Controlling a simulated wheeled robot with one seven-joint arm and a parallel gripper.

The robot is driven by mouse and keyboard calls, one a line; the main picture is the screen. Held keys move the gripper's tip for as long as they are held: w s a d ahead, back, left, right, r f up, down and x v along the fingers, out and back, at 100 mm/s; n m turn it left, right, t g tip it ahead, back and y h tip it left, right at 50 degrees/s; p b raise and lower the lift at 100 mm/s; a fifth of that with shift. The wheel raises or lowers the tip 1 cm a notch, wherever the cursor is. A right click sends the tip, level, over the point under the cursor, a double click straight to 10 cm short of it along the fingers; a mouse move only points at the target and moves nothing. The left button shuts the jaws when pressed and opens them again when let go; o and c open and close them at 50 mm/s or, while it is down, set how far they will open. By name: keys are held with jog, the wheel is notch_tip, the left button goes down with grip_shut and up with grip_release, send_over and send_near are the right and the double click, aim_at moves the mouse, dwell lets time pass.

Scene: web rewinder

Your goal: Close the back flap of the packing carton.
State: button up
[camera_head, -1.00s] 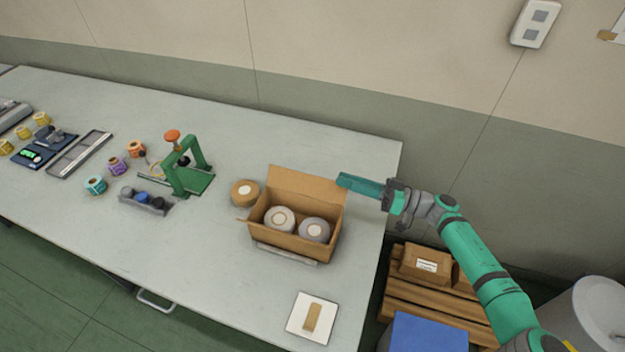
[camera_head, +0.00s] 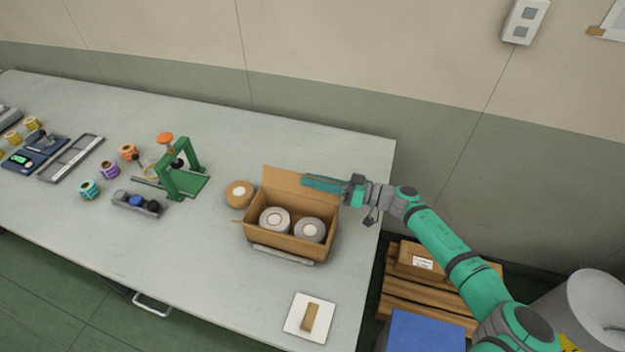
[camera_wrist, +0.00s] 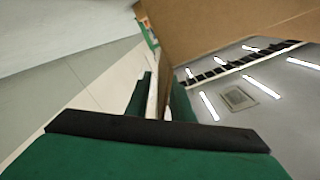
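The packing carton (camera_head: 293,245) stands open on the table, with two grey rolls (camera_head: 274,220) (camera_head: 309,230) inside. Its brown back flap (camera_head: 281,182) stands up at the rear edge. My gripper (camera_head: 305,181) reaches in from the right, and its green fingers overlap the flap's upper right part. In the wrist view, my gripper (camera_wrist: 160,95) shows two green fingers with a narrow gap. The brown cardboard (camera_wrist: 225,25) fills the upper part, and its edge runs down to the gap. I cannot tell whether the fingers touch it.
A tan roll (camera_head: 239,193) stands left of the carton, and a green stand (camera_head: 181,170) further left. A white plate with a tan block (camera_head: 309,317) lies at the front right. A pallet with a small box (camera_head: 420,258) is beside the table. The table behind the carton is clear.

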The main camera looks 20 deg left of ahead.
aim_at(306, 196)
jog(key=shift+a, duration=0.2)
grip_shut()
jog(key=shift+s+r+n, duration=0.3)
jog(key=shift+s+n, duration=0.2)
jog(key=shift+n, duration=0.7)
jog(key=s+n, duration=0.1)
jog(key=n, duration=0.2)
jog(key=s+n, duration=0.2)
jog(key=n, duration=0.2)
jog(key=s+n, duration=0.1)
jog(key=n, duration=0.2)
jog(key=shift+s+a+f+n, duration=0.1)
jog(key=shift+s+f+n, duration=0.2)
jog(key=shift+s+n, duration=0.1)
jog(key=shift+s+f+n, duration=0.25)
jog(key=shift+f+n, duration=0.05)
jog(key=shift+n, duration=0.55)
jog(key=shift+s+f+n, duration=0.25)
jog(key=shift+n, duration=0.55)
jog(key=shift+s+f+n, duration=0.25)
jog(key=shift+f+n, duration=0.05)
jog(key=shift+n, duration=0.55)
